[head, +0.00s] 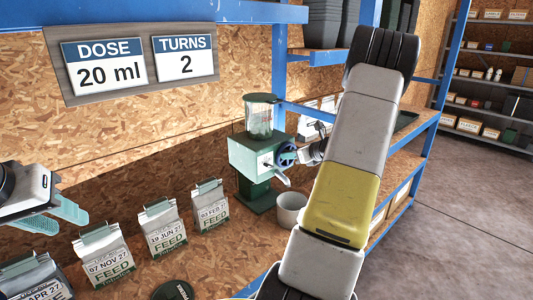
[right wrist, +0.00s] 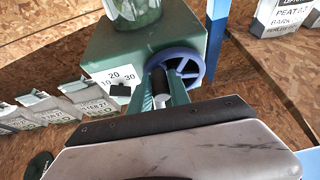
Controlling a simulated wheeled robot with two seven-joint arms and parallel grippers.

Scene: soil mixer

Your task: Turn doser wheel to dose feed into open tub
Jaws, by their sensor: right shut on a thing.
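The green doser (head: 256,155) stands on the wooden bench with a clear hopper (head: 259,118) on top. Its blue spoked wheel (head: 286,151) is on its right side. The wheel also shows in the right wrist view (right wrist: 190,66), beside a scale plate marked 10, 20 and 30 (right wrist: 119,80). My right gripper (right wrist: 163,90) is shut on the wheel's dark handle (right wrist: 160,80), one green finger on each side. The open pale tub (head: 291,208) stands below the doser; its inside is hidden. My left gripper (head: 60,220) is empty, fingers apart, above the bench at the left.
Several feed bags (head: 162,229) stand in a row left of the doser. A dark round lid (head: 173,290) lies at the front edge. A sign (head: 133,62) reads dose 20 ml, turns 2. My right arm crosses the right side, before a blue-framed shelf (head: 415,130).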

